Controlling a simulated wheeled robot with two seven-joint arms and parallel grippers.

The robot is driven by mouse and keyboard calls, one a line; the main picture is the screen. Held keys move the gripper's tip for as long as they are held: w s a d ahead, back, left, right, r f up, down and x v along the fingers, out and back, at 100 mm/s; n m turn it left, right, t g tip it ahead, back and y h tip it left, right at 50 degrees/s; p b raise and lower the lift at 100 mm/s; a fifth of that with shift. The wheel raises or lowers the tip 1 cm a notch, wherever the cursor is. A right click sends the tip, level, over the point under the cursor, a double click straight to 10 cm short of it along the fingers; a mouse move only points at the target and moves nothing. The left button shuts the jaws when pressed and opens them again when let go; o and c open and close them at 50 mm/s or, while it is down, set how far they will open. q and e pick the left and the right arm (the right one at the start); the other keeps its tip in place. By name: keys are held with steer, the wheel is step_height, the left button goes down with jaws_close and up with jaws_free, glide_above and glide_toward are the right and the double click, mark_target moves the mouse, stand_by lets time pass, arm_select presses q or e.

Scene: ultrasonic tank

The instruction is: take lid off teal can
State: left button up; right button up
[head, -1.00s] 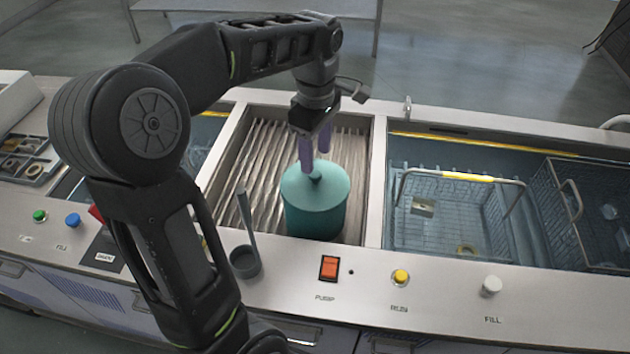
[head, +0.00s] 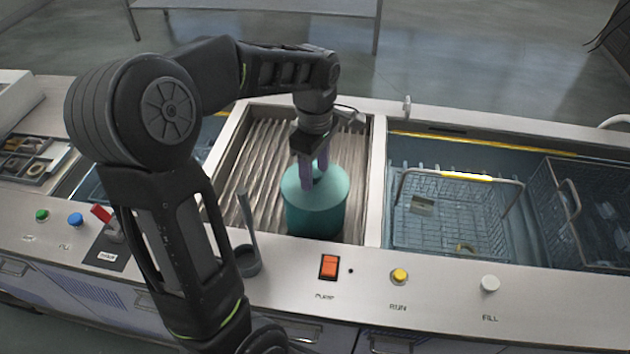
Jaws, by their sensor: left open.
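The teal can (head: 316,212) stands upright in the ribbed middle bay of the counter, with its teal lid (head: 334,186) on top. A darker knob at the lid's centre is partly hidden by my fingers. My left gripper (head: 315,178) points down over the lid from above, its purple fingers apart on either side of the knob. The jaws are open; I cannot tell whether a finger touches the knob. My right gripper is not in view.
A tank with a wire basket (head: 452,218) lies to the right. A grey cup with an upright rod (head: 246,262) stands at the front left. The orange pump switch (head: 328,267), yellow run button (head: 399,276) and white fill knob (head: 490,284) line the front panel.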

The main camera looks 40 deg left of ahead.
arm_select(q)
steer(key=shift+c, duration=0.3)
jaws_close()
stand_by(0.3)
